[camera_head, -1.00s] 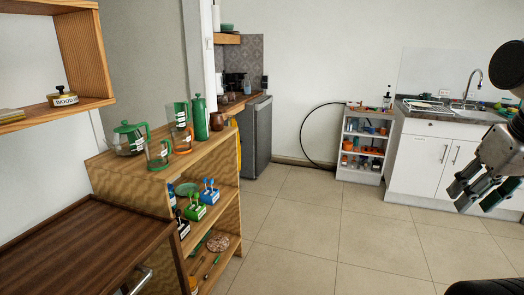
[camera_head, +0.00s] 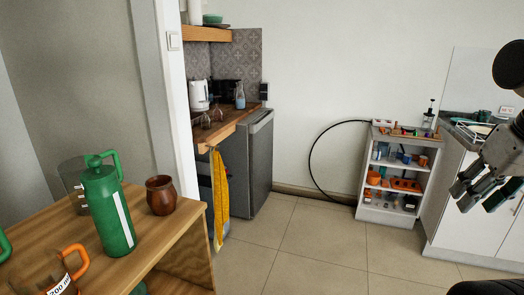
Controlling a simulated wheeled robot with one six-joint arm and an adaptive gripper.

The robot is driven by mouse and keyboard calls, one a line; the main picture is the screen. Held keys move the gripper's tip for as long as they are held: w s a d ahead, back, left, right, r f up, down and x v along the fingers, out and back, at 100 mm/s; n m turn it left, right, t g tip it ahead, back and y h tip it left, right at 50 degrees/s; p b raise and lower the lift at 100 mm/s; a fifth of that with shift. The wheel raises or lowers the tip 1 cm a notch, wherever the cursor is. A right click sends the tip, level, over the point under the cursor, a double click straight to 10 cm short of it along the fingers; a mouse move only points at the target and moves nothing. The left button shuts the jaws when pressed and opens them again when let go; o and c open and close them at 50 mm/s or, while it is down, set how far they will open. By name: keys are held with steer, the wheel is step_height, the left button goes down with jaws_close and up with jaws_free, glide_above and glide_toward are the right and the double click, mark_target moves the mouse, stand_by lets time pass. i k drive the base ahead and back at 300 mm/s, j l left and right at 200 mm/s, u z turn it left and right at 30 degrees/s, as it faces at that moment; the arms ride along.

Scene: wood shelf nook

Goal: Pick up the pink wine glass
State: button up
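Two small stemmed glasses stand on the wooden counter (camera_head: 228,130) in the nook at the back. The nearer glass (camera_head: 205,121) and the one behind it (camera_head: 217,113) look clear with a faint brownish-pink tint. They are too small to tell which is the pink wine glass. My gripper (camera_head: 479,198) hangs at the right edge, fingers pointing down and left. Its fingers are apart with nothing between them. It is far from the glasses, across the open floor.
A wooden shelf (camera_head: 185,262) at near left holds a green flask (camera_head: 108,210), a brown wooden cup (camera_head: 160,195) and an orange-handled mug (camera_head: 50,275). A grey fridge (camera_head: 253,165) and yellow towel (camera_head: 219,200) are beside the counter. The tiled floor (camera_head: 320,245) is clear.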

mark_target(217, 114)
steer(key=i, duration=2.3)
steer(key=i+j+u, duration=0.1)
steer(key=i, duration=0.4)
steer(key=i+j+u, duration=0.1)
steer(key=i, duration=0.35)
steer(key=i+j, duration=0.2)
